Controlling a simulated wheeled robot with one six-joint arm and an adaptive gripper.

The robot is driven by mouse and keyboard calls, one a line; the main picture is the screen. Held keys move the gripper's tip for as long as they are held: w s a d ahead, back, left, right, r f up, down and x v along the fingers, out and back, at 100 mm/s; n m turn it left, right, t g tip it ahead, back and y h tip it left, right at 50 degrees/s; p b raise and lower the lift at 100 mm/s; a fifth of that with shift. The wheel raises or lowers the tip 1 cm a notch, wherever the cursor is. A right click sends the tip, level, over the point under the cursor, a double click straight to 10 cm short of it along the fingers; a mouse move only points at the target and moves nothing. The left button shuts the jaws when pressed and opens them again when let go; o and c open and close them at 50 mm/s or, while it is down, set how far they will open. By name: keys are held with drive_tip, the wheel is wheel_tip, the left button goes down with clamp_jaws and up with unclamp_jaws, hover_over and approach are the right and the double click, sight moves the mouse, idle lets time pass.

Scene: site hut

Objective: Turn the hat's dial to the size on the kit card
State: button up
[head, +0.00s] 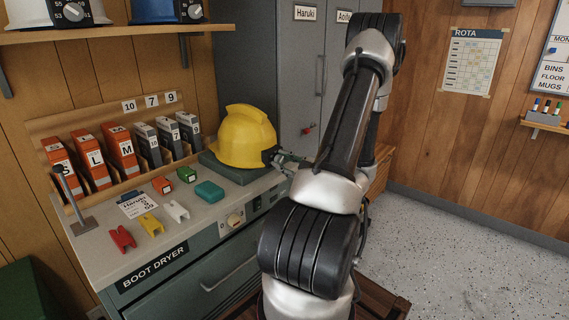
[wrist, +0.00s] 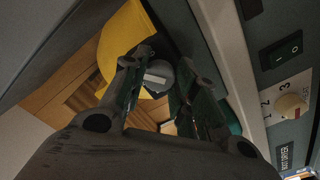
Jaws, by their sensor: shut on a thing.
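The yellow hard hat (head: 245,137) sits on a dark green block (head: 222,169) at the back of the boot dryer's top. Its grey round dial (wrist: 159,74) shows in the wrist view between my fingers. My gripper (head: 279,159) is shut on the dial at the hat's right side; its fingers also show in the wrist view (wrist: 162,82). In the head view the dial is mostly hidden by my gripper, and its setting cannot be read. The kit card (head: 136,204) lies on the dryer top, headed Haruki; its small figures are not clear.
Red, yellow and white clips (head: 151,224) lie at the dryer top's front. Small red, green and teal items (head: 209,191) lie nearer the hat. Orange and grey cases (head: 118,147) stand behind. A knob (wrist: 290,106) and switch are on the dryer front. Lockers (head: 285,70) stand behind.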

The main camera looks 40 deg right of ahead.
drive_tip(key=o, duration=1)
drive_tip(key=s, duration=0.8)
drive_tip(key=s+d, duration=0.1)
drive_tip(key=s, duration=0.3)
